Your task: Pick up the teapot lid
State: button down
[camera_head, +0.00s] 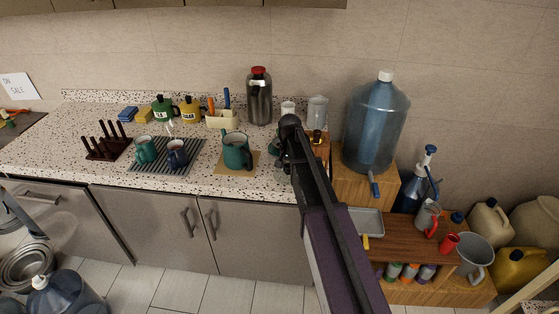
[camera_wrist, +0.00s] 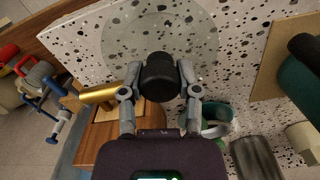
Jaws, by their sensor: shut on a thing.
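My gripper (camera_wrist: 160,88) is shut on a black knob in the wrist view, with one finger on each side. The knob sits in front of a round clear glass lid (camera_wrist: 122,38), through which the speckled counter shows. I cannot tell whether the lid touches the counter or is above it. A teal pot with a pale handle (camera_wrist: 218,112) is just below and right of the fingers. In the head view my arm covers the gripper and the lid, and only a part of a teal vessel shows beside it.
A large teal pot (camera_head: 236,152) stands on a tan board (camera_head: 222,170), left of my arm. A tall metal flask (camera_head: 259,98) is behind, and a big blue water bottle (camera_head: 376,125) is to the right. A striped mat (camera_head: 190,162) with two mugs lies further left.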

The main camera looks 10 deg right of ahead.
jog(key=s+d, duration=0.2)
jog(key=s, duration=0.7)
jog(key=shift+d+r+p, duration=0.35)
jog(key=shift+r, duration=0.1)
jog(key=shift+s+a, duration=0.15)
